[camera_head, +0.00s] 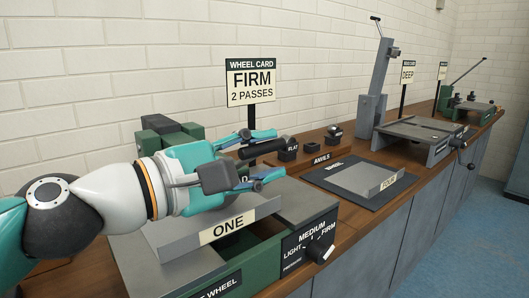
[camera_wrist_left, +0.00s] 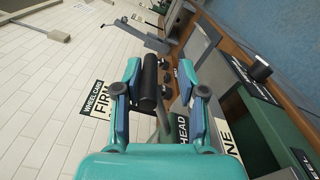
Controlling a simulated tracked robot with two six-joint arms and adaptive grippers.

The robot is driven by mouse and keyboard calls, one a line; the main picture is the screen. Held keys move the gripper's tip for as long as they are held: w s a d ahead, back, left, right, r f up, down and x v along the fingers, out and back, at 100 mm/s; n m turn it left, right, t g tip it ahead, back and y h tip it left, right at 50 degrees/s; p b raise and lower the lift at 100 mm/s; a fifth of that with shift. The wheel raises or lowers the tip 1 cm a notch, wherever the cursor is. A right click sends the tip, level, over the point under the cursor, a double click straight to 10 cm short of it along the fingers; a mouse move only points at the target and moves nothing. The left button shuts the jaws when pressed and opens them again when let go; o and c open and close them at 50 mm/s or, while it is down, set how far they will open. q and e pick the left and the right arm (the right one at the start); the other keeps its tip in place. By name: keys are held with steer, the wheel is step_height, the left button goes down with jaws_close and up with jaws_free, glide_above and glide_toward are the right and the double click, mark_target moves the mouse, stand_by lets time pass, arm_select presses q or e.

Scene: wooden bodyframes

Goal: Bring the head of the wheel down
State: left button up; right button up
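The wheel machine has a green base (camera_head: 225,283), and a black bar handle (camera_head: 268,148) sticks up over it. The handle also shows as a dark cylinder in the left wrist view (camera_wrist_left: 150,82), beside a label reading HEAD (camera_wrist_left: 183,129). My left gripper (camera_head: 276,154) is open, with one finger on each side of the handle. In the wrist view the handle lies nearer the left finger, with a gap to the right one; contact cannot be told. The wheel's head is mostly hidden behind my gripper and arm. My right gripper is not in view.
A grey tray marked ONE (camera_head: 212,238) lies below my gripper. A pressure knob (camera_head: 319,251) is on the machine's front. A wheel card sign (camera_head: 251,80) reads FIRM, 2 PASSES. Anvils (camera_head: 288,152), a tray on a dark mat (camera_head: 330,183) and other machines stand farther right.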

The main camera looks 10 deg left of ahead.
arm_select(q)
steer(key=shift+s+a+r, duration=0.1)
steer(key=shift+r, duration=0.05)
steer(key=shift+s+a, duration=0.1)
steer(key=shift+s, duration=0.05)
steer(key=v, duration=1.1)
steer(key=shift+s+a, duration=0.15)
steer(key=shift+s, duration=0.05)
